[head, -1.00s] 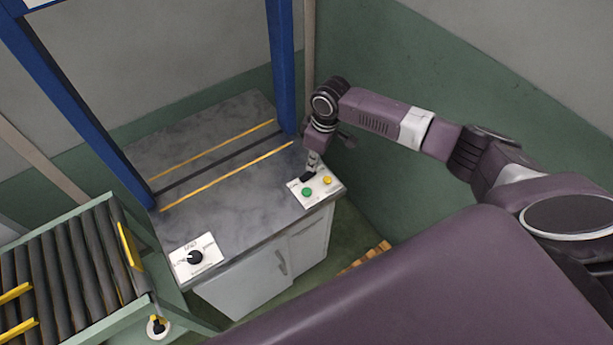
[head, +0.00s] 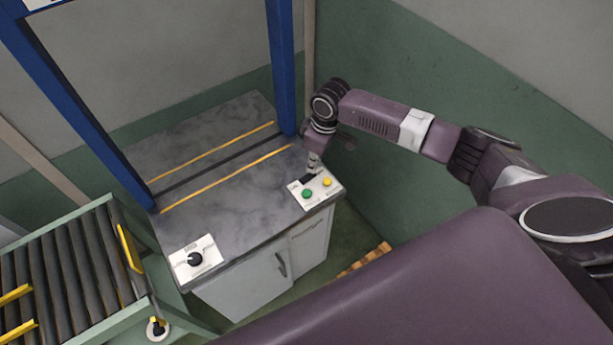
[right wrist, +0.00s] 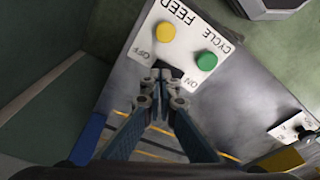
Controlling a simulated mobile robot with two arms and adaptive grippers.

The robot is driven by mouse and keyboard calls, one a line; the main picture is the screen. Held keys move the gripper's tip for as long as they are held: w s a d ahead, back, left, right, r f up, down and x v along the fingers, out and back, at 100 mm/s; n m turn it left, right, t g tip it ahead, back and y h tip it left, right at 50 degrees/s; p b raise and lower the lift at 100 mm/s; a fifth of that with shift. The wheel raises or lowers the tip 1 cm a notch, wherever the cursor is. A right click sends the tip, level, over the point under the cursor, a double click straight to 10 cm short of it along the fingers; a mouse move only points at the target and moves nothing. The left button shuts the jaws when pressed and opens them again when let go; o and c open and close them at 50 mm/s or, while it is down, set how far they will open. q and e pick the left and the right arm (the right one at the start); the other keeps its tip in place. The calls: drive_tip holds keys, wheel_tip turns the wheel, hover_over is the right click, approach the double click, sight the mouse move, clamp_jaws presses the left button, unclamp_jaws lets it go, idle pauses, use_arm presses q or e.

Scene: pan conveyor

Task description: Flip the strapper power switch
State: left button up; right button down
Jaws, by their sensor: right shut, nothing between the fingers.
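The strapper's white control panel (head: 326,194) sits on the right front corner of the grey machine top. It carries a green button (head: 307,194), a yellow button (head: 327,182) and a black switch (head: 308,179). In the right wrist view the panel (right wrist: 146,42) reads upside down, with OFF and ON labels on either side of the dark switch (right wrist: 172,70). My right gripper (head: 313,169) is shut and empty, its fingertips (right wrist: 164,74) right at the switch and partly covering it. I cannot tell contact or the switch's exact position. My left gripper is out of view.
A second panel with a black knob (head: 195,259) sits on the machine's left front corner. A blue frame (head: 283,70) rises over the grey top (head: 215,150). A roller conveyor (head: 60,255) stands at the left. The green wall (head: 420,110) is close behind my right arm.

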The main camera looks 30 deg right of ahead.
drive_tip(key=shift+f+b, duration=0.5)
drive_tip(key=shift+f, duration=0.65)
idle(0.6)
drive_tip(key=shift+r, duration=0.1)
wheel_tip(320, 180, up, 7)
drive_tip(key=p, duration=0.7)
drive_tip(key=shift+p, duration=0.4)
